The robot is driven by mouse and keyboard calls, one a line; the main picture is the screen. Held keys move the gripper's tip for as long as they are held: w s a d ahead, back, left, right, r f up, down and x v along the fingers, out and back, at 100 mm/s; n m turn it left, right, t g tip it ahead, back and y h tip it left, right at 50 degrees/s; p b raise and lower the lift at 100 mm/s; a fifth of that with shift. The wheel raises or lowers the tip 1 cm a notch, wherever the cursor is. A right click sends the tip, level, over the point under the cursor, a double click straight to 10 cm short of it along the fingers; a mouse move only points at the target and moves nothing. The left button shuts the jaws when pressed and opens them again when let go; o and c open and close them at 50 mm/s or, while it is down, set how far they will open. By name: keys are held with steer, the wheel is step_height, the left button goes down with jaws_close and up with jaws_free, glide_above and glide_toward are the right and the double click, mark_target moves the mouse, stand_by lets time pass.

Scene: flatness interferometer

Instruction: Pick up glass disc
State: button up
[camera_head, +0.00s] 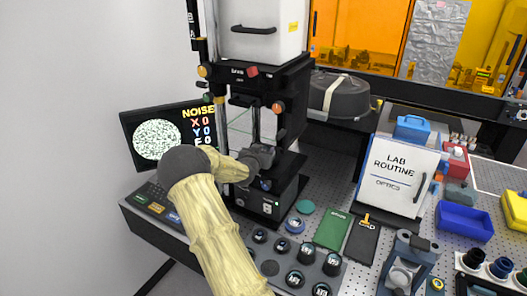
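I cannot make out a clear glass disc for certain. Several dark round pieces with glassy tops sit in a grey tray (270,285) at the bottom middle; one of them (294,279) is near the front. A round piece with a blue rim (294,225) lies just behind the tray. My gripper (262,166) is at the black interferometer stand (290,75), in front of its open middle bay. My arm and wrist hide part of that bay and whatever may be in it. The fingers are too small and dark to tell whether they are open or hold anything.
A monitor reading NOISE (157,139) stands at left behind my arm. A green disc (305,207), green booklet (332,230) and black clipboard (362,241) lie right of the stand. A LAB ROUTINE board (395,175) and blue bin (464,221) are farther right.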

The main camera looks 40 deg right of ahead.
steer(key=shift+c, duration=1.1)
steer(key=shift+r, duration=0.1)
steer(key=shift+r+b, duration=0.6)
step_height(320, 180, up, 2)
steer(key=shift+r+b, duration=0.1)
steer(key=shift+b, duration=0.55)
steer(key=f+b+v, duration=0.3)
steer(key=b+v, duration=0.1)
steer(key=v, duration=1.3)
steer(key=shift+s+a+f, duration=0.25)
steer(key=shift+s+a, duration=0.05)
steer(key=shift+a, duration=0.25)
steer(key=shift+w+a, duration=0.1)
